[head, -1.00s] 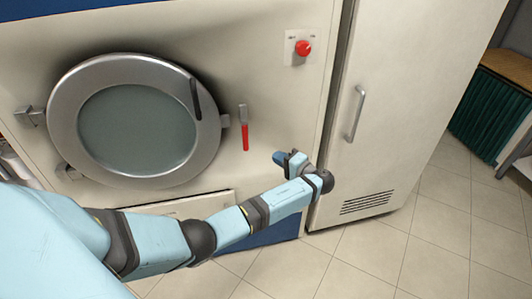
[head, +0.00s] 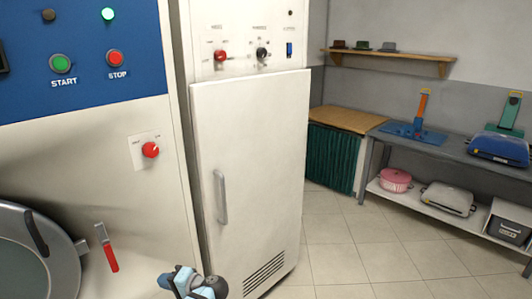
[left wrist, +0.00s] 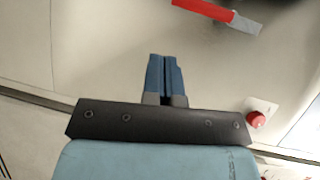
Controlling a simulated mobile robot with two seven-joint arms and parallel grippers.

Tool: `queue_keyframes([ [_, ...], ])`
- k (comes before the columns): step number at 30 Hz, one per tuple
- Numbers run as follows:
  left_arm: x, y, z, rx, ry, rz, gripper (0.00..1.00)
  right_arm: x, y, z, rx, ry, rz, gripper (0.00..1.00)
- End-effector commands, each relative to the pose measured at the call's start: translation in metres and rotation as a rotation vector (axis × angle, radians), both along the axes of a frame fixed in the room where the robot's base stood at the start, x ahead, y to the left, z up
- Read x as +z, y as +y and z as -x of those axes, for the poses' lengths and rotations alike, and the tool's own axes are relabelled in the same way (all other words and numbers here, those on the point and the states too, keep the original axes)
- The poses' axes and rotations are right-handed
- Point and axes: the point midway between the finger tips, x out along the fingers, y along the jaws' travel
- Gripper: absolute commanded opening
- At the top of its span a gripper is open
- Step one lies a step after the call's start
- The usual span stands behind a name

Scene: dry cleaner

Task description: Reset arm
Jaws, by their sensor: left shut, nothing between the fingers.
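My left gripper (head: 172,279) shows at the bottom of the head view, in front of the machine's beige front panel. In the left wrist view its two blue fingers (left wrist: 164,76) are together, with nothing between them. It is apart from the red-handled lever (head: 107,248), which is to its left in the head view and at the top of the left wrist view (left wrist: 205,10). Most of my left arm is out of the head view. My right gripper is in neither view.
The machine's round door (head: 38,250) is at the lower left, shut. A red knob (head: 150,149) sits on its panel. A tall beige cabinet (head: 255,160) with a closed door stands to the right. A grey shelf table (head: 440,148) stands farther right. The tiled floor (head: 370,250) between is clear.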

Motion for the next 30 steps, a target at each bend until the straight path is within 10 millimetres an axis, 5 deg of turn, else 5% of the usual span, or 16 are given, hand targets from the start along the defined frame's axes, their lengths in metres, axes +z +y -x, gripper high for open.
queue_keyframes([
  [6, -0.097, -0.038, 0.079, -0.291, 0.111, 0.419, 0.0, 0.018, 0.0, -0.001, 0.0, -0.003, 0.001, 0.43],
  [12, -0.136, -0.091, 0.169, -0.529, 0.057, 0.84, 0.0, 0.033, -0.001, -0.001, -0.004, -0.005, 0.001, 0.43],
  [16, -0.124, -0.12, 0.227, -0.643, -0.064, 1.086, 0.0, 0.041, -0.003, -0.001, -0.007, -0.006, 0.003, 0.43],
  [21, -0.081, -0.14, 0.285, -0.731, -0.275, 1.315, 0.0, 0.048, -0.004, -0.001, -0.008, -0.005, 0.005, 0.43],
  [30, -0.036, -0.143, 0.319, -0.77, -0.472, 1.439, 0.0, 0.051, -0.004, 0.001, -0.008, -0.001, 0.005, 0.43],
])
